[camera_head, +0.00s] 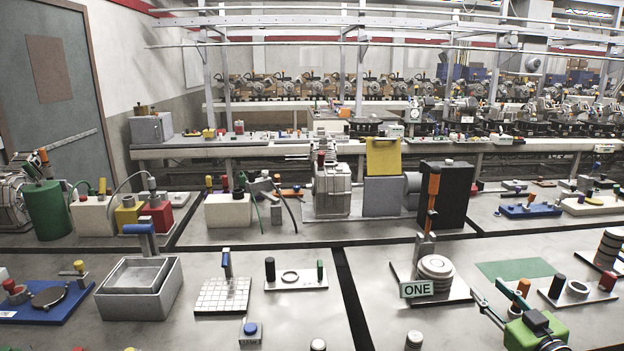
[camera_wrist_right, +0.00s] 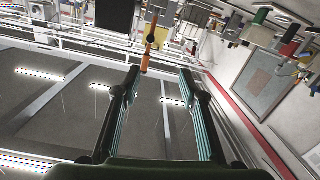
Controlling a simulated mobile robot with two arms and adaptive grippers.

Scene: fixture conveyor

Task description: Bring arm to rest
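My right gripper (camera_head: 487,289) is low at the right of the head view, its two dark fingers with teal pads pointing up and to the left. In the right wrist view the fingers (camera_wrist_right: 158,82) stand apart with nothing between their pads. An upright orange handle (camera_head: 433,192) stands beyond the fingertips, apart from them; it also shows in the right wrist view (camera_wrist_right: 147,56). My left gripper and arm are not in view.
Near the right gripper are a round stacked fixture with a "ONE" label (camera_head: 417,289), a green mat (camera_head: 515,269) and a small plate with black and red pegs (camera_head: 577,292). A black box (camera_head: 447,193) stands behind. Grey bins (camera_head: 139,289) are at left.

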